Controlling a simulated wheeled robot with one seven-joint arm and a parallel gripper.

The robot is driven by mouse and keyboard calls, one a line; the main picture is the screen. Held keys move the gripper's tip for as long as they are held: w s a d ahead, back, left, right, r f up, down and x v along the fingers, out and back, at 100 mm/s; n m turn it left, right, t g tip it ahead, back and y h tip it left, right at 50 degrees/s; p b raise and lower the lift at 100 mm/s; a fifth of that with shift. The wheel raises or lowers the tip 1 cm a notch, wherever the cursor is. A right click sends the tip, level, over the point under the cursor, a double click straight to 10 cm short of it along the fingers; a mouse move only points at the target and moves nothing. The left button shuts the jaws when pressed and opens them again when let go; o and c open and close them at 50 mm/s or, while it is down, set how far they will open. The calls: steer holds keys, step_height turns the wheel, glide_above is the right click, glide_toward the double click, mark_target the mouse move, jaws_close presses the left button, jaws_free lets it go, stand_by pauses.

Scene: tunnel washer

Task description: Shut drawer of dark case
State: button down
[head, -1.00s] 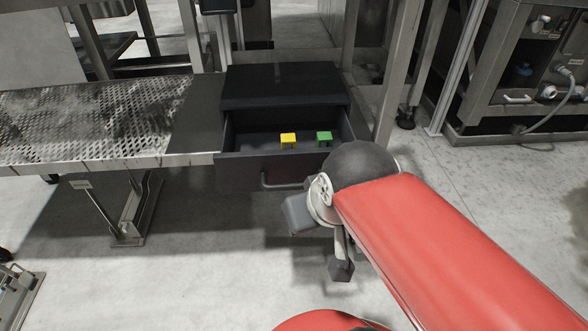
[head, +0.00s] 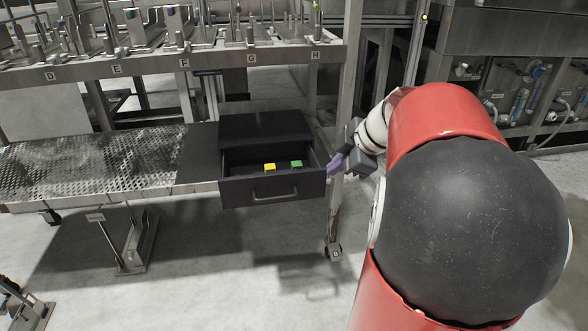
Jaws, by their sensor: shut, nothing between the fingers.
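The dark case (head: 262,128) stands at the right end of the low metal bench in the head view. Its drawer (head: 240,191) is pulled out toward me, and its bar handle (head: 275,195) is on the front face. A yellow block (head: 269,168) and a green block (head: 296,164) lie inside the drawer. My gripper (head: 335,164) is just right of the drawer's right side, with purple fingertips pointing left toward it. The fingers are shut and empty. I cannot tell whether they touch the drawer.
The perforated metal bench (head: 95,166) runs left of the case. A lettered rack shelf (head: 150,65) spans above and behind it. A metal post (head: 345,120) stands right behind my gripper. The floor (head: 215,270) in front of the drawer is clear.

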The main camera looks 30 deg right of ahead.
mark_target(305, 175)
steer(key=w+f, duration=0.5)
steer(key=w+a+f, duration=0.1)
steer(key=w+f, duration=0.2)
steer(key=shift+w, duration=0.15)
steer(key=shift+w+d+p, duration=0.15)
steer(key=shift+w+p, duration=0.15)
steer(key=shift+w, duration=0.3)
steer(key=shift+w+d+b, duration=0.15)
steer(key=shift+w+b, duration=0.2)
steer(key=shift+w, duration=0.2)
steer(key=w+d, duration=0.1)
steer(key=w, duration=0.3)
steer(key=w+d+b, duration=0.1)
steer(key=w, duration=0.3)
steer(key=w+d, duration=0.1)
steer(key=w, duration=0.3)
steer(key=shift+w+d+b, duration=0.3)
steer(key=shift+d, duration=0.05)
steer(key=shift+w+d+r, duration=0.15)
steer(key=shift+w, duration=0.35)
